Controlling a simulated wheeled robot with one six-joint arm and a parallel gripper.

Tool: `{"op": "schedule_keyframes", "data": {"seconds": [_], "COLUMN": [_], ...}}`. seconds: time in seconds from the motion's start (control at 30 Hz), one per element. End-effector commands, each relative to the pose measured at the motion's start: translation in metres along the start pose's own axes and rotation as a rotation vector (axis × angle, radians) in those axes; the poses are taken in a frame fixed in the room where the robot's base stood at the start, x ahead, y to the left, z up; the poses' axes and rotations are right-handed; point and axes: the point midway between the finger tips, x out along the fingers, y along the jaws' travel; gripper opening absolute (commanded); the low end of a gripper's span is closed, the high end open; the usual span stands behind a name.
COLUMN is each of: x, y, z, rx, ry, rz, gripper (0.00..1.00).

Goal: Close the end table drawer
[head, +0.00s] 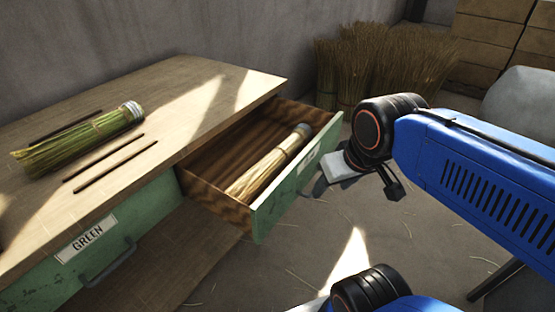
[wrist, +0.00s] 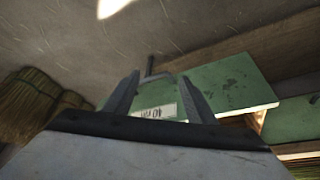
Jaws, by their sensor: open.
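The end table drawer (head: 277,185) is pulled out of the right end of the wooden table, with its brown inside showing. Nothing is held.
On the tabletop (head: 215,100) lie a green straw bundle (head: 75,140) and several dark sticks (head: 115,165). A shut drawer labelled GREEN (head: 90,240) is at the left. Straw sheaves (head: 390,65) and wooden crates (head: 490,45) stand behind. Floor right of the drawer is mostly clear.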

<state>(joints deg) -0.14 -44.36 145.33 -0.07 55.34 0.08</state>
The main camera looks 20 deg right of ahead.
Motion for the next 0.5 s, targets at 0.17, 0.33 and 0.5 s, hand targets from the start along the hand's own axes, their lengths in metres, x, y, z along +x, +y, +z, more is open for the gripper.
{"op": "schedule_keyframes", "data": {"seconds": [0.17,0.33,0.5], "x": [-0.001,-0.003,-0.003], "y": [0.005,0.022,0.047], "z": [-0.012,-0.043,-0.076], "rx": [0.133,0.488,0.895], "ry": [-0.02,-0.067,-0.117], "rz": [0.0,0.002,0.006], "gripper": [0.07,0.0,0.0]}}
